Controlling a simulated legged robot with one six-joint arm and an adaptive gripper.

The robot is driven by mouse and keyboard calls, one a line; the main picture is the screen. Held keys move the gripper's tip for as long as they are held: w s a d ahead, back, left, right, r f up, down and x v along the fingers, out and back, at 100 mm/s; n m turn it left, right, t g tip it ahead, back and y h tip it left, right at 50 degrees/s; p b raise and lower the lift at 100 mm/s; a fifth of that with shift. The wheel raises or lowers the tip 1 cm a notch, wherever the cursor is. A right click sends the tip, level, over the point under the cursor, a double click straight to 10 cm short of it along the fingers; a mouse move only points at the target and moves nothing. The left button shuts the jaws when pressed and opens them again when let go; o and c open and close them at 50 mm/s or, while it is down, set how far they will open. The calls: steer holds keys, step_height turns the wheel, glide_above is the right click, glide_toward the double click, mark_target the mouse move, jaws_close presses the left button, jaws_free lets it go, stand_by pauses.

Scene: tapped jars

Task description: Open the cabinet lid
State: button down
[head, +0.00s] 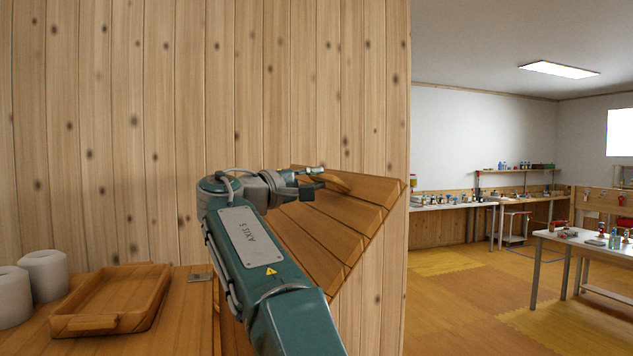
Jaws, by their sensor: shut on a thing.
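The cabinet lid (345,222) is a slatted wooden panel in the middle of the head view. It stands tilted up at a slant in front of the plank wall. A rounded wooden piece, which looks like its handle (340,187), shows near its upper edge. My gripper (318,180) is at this handle and is shut on it; the exact contact of the fingers is small and partly hidden. The wooden cabinet top (185,315) is at the lower left, with a small metal plate (200,277) near its edge. My arm hides the lid's lower left part and the cabinet's opening.
A wooden tray (68,309) and two white cylinders (42,275) stand on the cabinet top at left. The plank wall (150,130) is close behind. At right, beyond the wall's edge, is open floor (470,295) with workbenches (590,243) farther off.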

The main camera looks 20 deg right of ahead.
steer(key=c, duration=0.6)
jaws_free()
steer(key=shift+w+a+f, duration=0.2)
steer(key=shift+f, duration=0.05)
steer(key=shift+a+r, duration=0.1)
steer(key=shift+s, duration=0.1)
steer(key=shift+s+a, duration=0.1)
steer(key=shift+a, duration=0.1)
steer(key=v, duration=1.1)
steer(key=shift+a, duration=0.35)
steer(key=shift+s+d, duration=0.1)
